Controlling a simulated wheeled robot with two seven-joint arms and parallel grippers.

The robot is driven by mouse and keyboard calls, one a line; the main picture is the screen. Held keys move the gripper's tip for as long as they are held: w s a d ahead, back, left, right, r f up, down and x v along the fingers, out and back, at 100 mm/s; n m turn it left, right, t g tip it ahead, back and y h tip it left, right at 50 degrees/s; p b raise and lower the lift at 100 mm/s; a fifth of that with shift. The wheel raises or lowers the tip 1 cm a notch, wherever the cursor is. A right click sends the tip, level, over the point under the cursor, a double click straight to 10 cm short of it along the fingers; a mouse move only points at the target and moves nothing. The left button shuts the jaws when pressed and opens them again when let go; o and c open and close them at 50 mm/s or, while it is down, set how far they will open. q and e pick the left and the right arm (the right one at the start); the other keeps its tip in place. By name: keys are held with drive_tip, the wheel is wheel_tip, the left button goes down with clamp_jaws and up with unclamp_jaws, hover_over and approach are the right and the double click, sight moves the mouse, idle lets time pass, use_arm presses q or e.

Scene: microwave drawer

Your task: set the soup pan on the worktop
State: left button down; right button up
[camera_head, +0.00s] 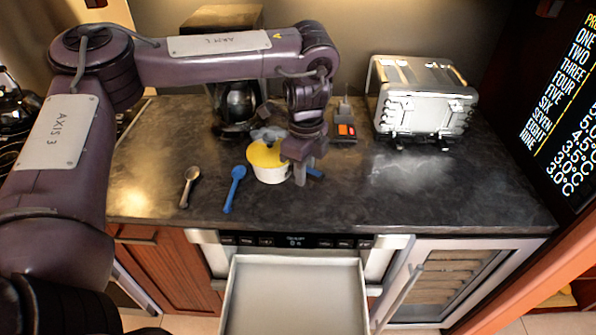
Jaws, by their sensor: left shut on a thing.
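The fingers hide part of the handle. My right gripper is not in view.
A grey spoon (189,186) and a blue spoon (235,188) lie left of the pan. A coffee maker (238,103), a small red-marked device (345,125) and a silver toaster (423,98) stand behind. The worktop's right front is clear. An open microwave drawer (295,295) juts out below.

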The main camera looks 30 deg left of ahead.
use_arm(q)
drive_tip(key=w+a+r+m+p, duration=0.3)
drive_tip(key=r+m+p, duration=0.4)
drive_tip(key=m, duration=0.5)
wheel_tip(320, 180, down, 14)
drive_tip(key=b, duration=0.3)
drive_tip(key=shift+a+f, duration=0.1)
drive_tip(key=shift+f, duration=0.15)
wheel_tip(320, 180, down, 4)
drive_tip(key=shift+r+b, duration=0.1)
drive_tip(key=shift+b, duration=0.4)
drive_tip(key=shift+f, duration=0.3)
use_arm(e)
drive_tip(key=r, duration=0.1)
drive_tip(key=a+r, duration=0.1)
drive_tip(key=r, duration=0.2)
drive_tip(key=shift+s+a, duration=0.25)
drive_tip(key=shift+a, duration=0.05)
